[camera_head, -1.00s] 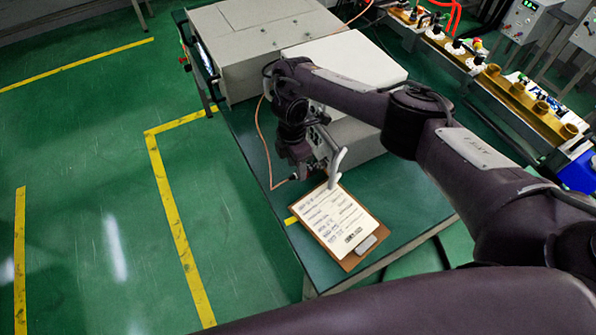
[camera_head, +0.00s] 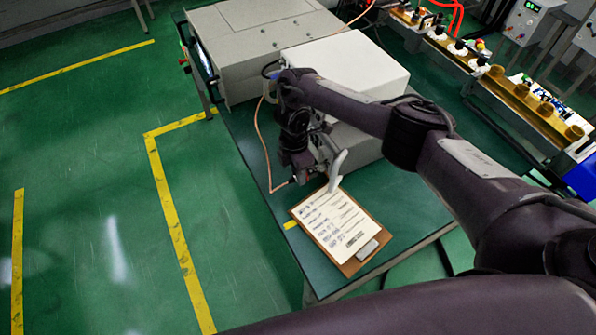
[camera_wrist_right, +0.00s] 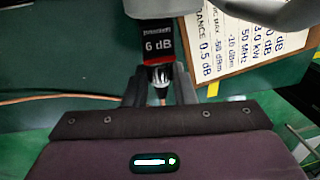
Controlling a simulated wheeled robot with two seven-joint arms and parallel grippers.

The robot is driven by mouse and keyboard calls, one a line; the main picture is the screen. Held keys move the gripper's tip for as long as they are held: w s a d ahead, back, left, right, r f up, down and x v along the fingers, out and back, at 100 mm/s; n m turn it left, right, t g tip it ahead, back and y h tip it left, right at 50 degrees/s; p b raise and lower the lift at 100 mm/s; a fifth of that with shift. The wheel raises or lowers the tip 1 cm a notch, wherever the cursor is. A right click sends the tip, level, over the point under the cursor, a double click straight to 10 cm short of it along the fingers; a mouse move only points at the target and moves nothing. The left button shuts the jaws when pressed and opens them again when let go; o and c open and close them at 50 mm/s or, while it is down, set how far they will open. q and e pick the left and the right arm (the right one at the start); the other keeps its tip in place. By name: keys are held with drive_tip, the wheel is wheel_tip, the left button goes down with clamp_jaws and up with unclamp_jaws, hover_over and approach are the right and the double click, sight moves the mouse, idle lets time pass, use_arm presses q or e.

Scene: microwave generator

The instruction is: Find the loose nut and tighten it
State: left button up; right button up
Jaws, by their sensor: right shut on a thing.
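In the right wrist view, my right gripper (camera_wrist_right: 161,90) is shut on a small metal nut (camera_wrist_right: 159,75), its dark fingers on either side of it. The nut sits right at the end of a black and red attenuator (camera_wrist_right: 157,43) marked 6 dB. In the head view, my right gripper (camera_head: 312,178) is low over the green table, beside the white box, and partly hidden by its own wrist. The nut is too small to make out there. Whether it is loose cannot be seen. My left gripper is not in view.
A clipboard (camera_head: 338,230) lies just in front of the gripper. A pale curved part (camera_head: 338,165) stands close beside it. A copper-coloured cable (camera_head: 258,130) runs along the table's left side. A white box (camera_head: 345,65) and a grey cabinet (camera_head: 255,40) stand behind.

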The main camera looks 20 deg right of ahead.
drive_tip(key=shift+s+r+t+y+p, duration=0.2)
drive_tip(key=shift+t+p, duration=0.4)
drive_tip(key=shift+p, duration=0.6)
drive_tip(key=shift+s+r+t+y+p, duration=0.15)
drive_tip(key=shift+t+p, duration=0.45)
drive_tip(key=shift+p, duration=0.6)
clamp_jaws()
drive_tip(key=shift+d+f+t+p, duration=0.1)
drive_tip(key=shift+f+t+p, duration=0.05)
drive_tip(key=shift+t+p, duration=0.25)
drive_tip(key=shift+s+f+t, duration=0.15)
drive_tip(key=shift+f+t, duration=0.05)
drive_tip(key=shift+t, duration=0.2)
drive_tip(key=shift+f+t+b, duration=0.2)
drive_tip(key=shift+t+b, duration=0.1)
drive_tip(key=shift+t, duration=0.2)
drive_tip(key=t+b, duration=0.2)
drive_tip(key=b, duration=0.2)
drive_tip(key=t+y+b, duration=0.1)
drive_tip(key=t+b, duration=0.1)
drive_tip(key=b, duration=0.2)
drive_tip(key=s+f+t+b, duration=0.1)
drive_tip(key=b, duration=0.3)
drive_tip(key=shift+d+t+y, duration=0.1)
drive_tip(key=shift+t+y, duration=0.15)
drive_tip(key=shift+t, duration=0.15)
drive_tip(key=shift+r+t+b, duration=0.25)
drive_tip(key=shift+t+b, duration=0.15)
drive_tip(key=shift+b, duration=0.75)
drive_tip(key=shift+r, duration=0.1)
